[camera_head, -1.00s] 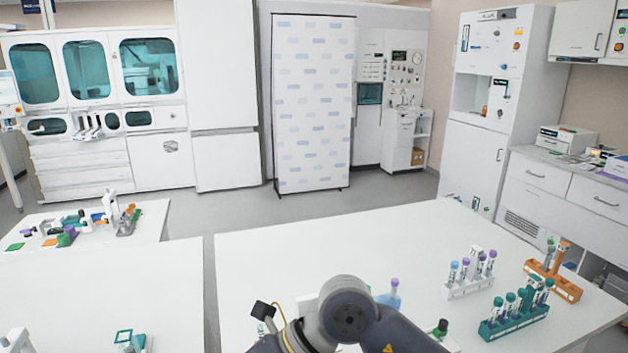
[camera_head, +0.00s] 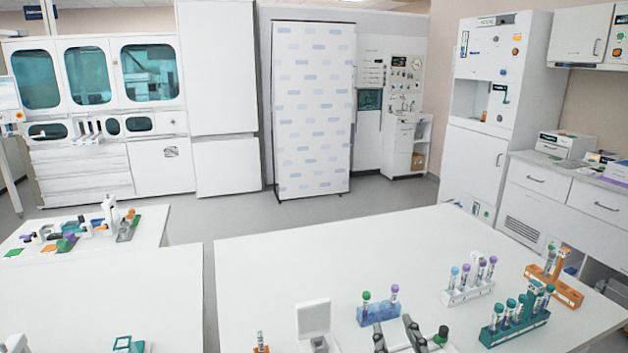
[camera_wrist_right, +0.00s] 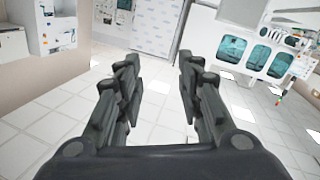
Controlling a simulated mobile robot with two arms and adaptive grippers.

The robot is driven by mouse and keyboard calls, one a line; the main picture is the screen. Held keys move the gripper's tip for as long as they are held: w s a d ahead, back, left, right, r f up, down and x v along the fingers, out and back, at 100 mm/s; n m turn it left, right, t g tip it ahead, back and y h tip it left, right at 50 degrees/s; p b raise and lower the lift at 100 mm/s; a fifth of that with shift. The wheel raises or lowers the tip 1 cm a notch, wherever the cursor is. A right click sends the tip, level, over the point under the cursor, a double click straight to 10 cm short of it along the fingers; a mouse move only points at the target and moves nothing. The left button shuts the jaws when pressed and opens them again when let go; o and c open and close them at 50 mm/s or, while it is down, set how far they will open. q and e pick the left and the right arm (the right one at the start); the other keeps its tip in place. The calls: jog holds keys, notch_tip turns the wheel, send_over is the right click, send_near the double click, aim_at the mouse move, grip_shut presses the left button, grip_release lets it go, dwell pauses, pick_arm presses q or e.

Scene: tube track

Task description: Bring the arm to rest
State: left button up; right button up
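My right gripper (camera_head: 393,325) is low in the head view, over the near part of the white table (camera_head: 290,260). The right wrist view shows its two dark fingers (camera_wrist_right: 160,72) apart with nothing between them, and floor and cabinets beyond. In the head view the fingers appear just in front of a blue rack (camera_head: 376,313) that holds a green-capped tube (camera_head: 366,299) and a purple-capped tube (camera_head: 394,292). I cannot tell how high the gripper is above the table. My left gripper is not in view.
A white rack (camera_head: 468,294), a teal rack (camera_head: 515,331) and an orange rack (camera_head: 555,288), each with tubes, stand on the right. A white device (camera_head: 313,320) stands left of the blue rack. A dark green-capped tube (camera_head: 441,335) is right of the gripper. The table's back left is clear.

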jog(key=s+d+f+m+g+h, duration=0.1)
jog(key=s+d+f+g, duration=0.1)
jog(key=s+f+g, duration=0.45)
jog(key=s+d+f+m+g+h, duration=0.1)
jog(key=s+d+f, duration=0.2)
jog(key=f, duration=0.6)
jog(key=s+d+f+g+y, duration=0.1)
jog(key=s+f+g, duration=0.25)
jog(key=s, duration=0.45)
jog(key=s+f+g, duration=0.3)
jog(key=s+f, duration=0.2)
jog(key=s, duration=0.3)
notch_tip(320, 180, down, 25)
jog(key=s+g, duration=0.1)
jog(key=s+d+f+g, duration=0.1)
jog(key=s+d+f, duration=0.2)
jog(key=s+f, duration=1.4)
jog(key=shift+s+f+g, duration=0.2)
jog(key=shift+f+g, duration=0.1)
